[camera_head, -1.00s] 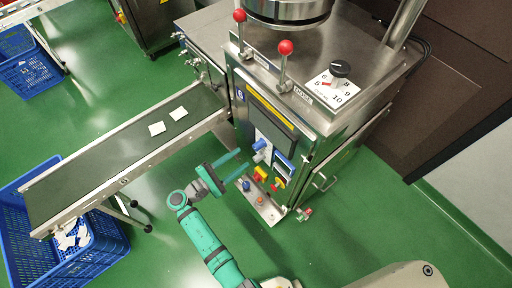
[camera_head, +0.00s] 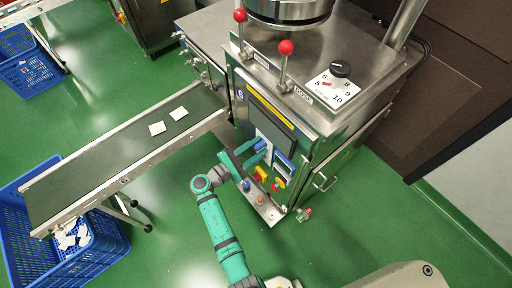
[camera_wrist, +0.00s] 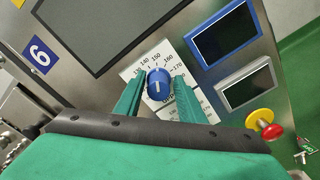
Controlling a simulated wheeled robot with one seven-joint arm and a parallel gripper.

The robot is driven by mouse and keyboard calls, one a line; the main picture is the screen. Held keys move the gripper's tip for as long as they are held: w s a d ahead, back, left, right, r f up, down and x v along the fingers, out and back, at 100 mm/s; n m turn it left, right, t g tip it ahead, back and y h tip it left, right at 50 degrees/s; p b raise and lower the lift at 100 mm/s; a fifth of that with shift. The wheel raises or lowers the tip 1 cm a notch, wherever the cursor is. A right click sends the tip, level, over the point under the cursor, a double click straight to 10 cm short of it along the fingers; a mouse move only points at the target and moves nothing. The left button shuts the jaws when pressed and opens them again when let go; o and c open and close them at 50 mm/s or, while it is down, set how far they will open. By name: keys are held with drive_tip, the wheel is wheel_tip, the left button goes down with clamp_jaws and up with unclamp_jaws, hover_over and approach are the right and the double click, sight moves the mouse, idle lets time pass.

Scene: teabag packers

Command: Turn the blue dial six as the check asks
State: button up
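The blue dial (camera_wrist: 158,83) sits on a white scale plate (camera_wrist: 135,72) with printed numbers from about 130 to 170 in the wrist view. Its white pointer line stands nearly upright in the picture, roughly toward 150. A blue label with a white 6 (camera_wrist: 39,54) is on the same panel. My gripper (camera_wrist: 154,88) is open, with one green finger on each side of the dial. A gap shows on the left of the dial; I cannot tell whether the right finger touches it. In the head view my gripper (camera_head: 246,155) is at the machine's front, largely covering the dial.
Two dark blue-framed and grey-framed displays (camera_wrist: 225,35) are right of the dial, with a red and yellow emergency button (camera_wrist: 272,130) below. A conveyor (camera_head: 105,172) stands left.

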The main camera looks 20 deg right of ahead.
drive_tip(key=shift+a, duration=0.1)
drive_tip(key=c, duration=0.7)
drive_tip(key=shift+o, duration=0.2)
drive_tip(key=shift+f+m, duration=0.1)
drive_tip(key=shift+m, duration=1)
drive_tip(key=m, duration=0.4)
drive_tip(key=shift+f, duration=0.1)
drive_tip(key=m, duration=0.2)
drive_tip(key=shift+w+a+m, duration=0.1)
drive_tip(key=shift+a+m, duration=0.1)
drive_tip(key=shift+m, duration=1.5)
drive_tip(key=shift+d, duration=0.1)
